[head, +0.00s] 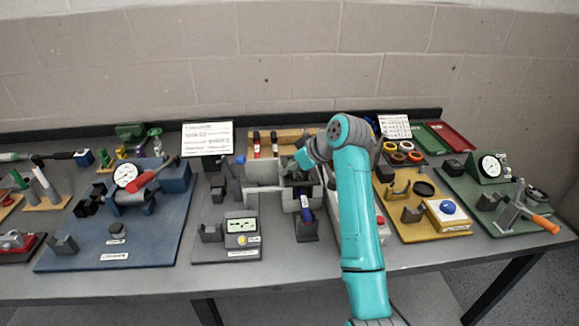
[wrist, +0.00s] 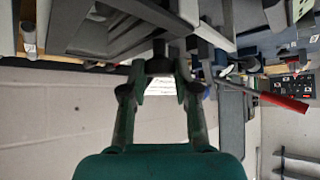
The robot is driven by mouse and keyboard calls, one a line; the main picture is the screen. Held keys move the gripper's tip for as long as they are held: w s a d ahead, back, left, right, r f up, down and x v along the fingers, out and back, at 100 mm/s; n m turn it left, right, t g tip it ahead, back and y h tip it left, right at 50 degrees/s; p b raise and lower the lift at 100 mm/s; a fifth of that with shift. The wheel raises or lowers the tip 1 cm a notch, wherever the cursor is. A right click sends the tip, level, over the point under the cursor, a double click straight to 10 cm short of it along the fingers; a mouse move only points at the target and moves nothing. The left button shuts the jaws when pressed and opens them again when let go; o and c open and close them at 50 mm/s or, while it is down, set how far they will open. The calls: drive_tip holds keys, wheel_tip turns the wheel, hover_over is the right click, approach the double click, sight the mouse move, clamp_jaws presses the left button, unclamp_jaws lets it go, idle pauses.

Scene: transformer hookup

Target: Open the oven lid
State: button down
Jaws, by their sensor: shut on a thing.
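The oven looks like the grey open-topped box (head: 291,203) at the middle of the bench. A light grey flat panel (head: 263,172) stands steeply at its left side and looks like the lid. My gripper (head: 297,172) is over the box, beside the panel, and my teal arm hides part of the box's right side. In the wrist view my gripper (wrist: 159,75) has its fingers closed around a small dark piece (wrist: 159,52), which looks like the lid handle. Its join to the lid cannot be made out clearly.
A display unit (head: 242,227) stands front left of the box, and a dark blue cylinder (head: 305,208) in a holder is just in front. A blue fixture plate (head: 140,240) lies left, a yellow plate (head: 425,228) right. A wooden rack (head: 285,140) stands behind.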

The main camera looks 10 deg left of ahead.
drive_tip(key=s+a, duration=0.2)
drive_tip(key=a, duration=0.7)
drive_tip(key=shift+s, duration=0.25)
drive_tip(key=c, duration=0.9)
unclamp_jaws()
drive_tip(key=v, duration=1.2)
